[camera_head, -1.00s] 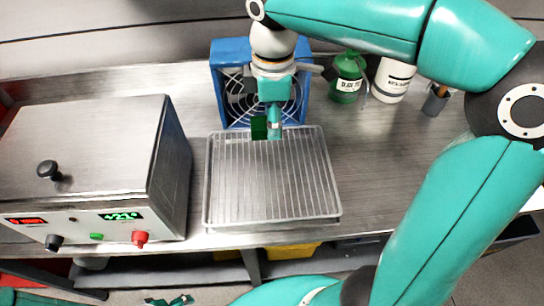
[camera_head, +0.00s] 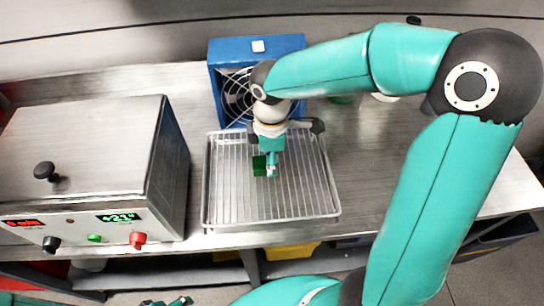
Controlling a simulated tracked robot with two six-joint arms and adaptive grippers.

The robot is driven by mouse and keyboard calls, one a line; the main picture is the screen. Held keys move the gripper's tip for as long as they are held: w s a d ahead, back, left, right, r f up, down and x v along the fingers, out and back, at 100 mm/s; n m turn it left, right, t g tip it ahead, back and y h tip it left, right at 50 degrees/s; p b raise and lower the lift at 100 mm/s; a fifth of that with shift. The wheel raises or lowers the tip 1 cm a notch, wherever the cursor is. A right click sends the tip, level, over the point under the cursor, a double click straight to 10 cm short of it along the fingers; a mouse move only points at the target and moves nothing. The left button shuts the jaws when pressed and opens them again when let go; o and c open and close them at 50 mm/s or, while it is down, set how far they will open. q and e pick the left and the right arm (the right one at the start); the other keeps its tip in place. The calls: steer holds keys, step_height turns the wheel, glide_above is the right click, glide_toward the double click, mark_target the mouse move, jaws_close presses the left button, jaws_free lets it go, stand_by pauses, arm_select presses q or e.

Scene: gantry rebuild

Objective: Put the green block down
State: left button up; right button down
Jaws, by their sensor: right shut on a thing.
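The green block (camera_head: 259,165) is small and dark green. My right gripper (camera_head: 268,167) is shut on it, reaching down from above, and partly hides its right side. Block and gripper are over the rear middle of the wire rack tray (camera_head: 300,205). I cannot tell whether the block touches the wires. At the bottom edge, a small teal part of what looks like my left gripper (camera_head: 168,302) shows, mostly cut off.
A blue fan (camera_head: 225,62) stands behind the tray. A steel box oven (camera_head: 85,140) with knobs and displays stands on the left. The steel bench (camera_head: 372,150) is bare to the right of the tray. My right arm mostly covers the bottles at the back.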

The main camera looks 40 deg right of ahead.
steer(key=c, duration=0.7)
jaws_free()
steer(key=shift+s, duration=0.1)
steer(key=shift+o, duration=0.2)
step_height(320, 180, up, 12)
